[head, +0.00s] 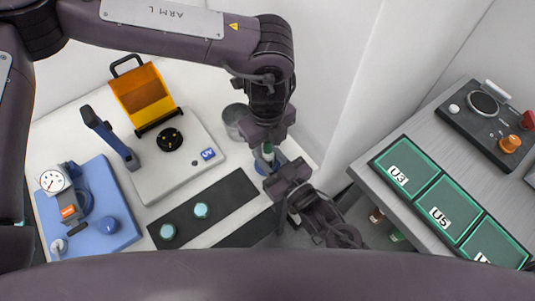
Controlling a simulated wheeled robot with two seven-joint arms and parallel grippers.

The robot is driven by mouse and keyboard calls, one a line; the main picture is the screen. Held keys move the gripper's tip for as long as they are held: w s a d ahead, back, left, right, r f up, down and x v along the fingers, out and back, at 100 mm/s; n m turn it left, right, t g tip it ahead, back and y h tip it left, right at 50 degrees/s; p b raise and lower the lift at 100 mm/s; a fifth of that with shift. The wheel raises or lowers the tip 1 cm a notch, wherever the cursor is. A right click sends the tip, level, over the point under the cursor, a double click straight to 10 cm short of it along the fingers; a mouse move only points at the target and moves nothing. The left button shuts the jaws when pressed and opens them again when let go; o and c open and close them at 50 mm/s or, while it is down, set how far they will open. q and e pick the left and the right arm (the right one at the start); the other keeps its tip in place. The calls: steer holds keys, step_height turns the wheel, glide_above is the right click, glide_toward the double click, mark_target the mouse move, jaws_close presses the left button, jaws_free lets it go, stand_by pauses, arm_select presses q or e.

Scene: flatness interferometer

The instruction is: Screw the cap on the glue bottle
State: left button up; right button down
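My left arm reaches across the top, and its gripper (266,146) points down at the middle. A small narrow white and green piece (268,157) shows directly below it. It looks like part of the glue bottle or its cap, but I cannot tell which. The fingers of both grippers are small and partly hidden, so I cannot tell whether either is open or closed on anything.
A grey instrument (180,168) with an orange window (140,93) stands left of the grippers. A blue plate (88,216) carries a dial gauge (53,181). Two teal discs (201,210) lie on a black strip (232,197). A grey can (235,119) stands behind. Green-mat trays (407,166) are at right.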

arm_select(q)
jaws_close()
steer(key=m, duration=0.5)
steer(key=shift+o, duration=0.2)
jaws_free()
steer(key=shift+r, duration=2.25)
steer(key=shift+c, duration=0.2)
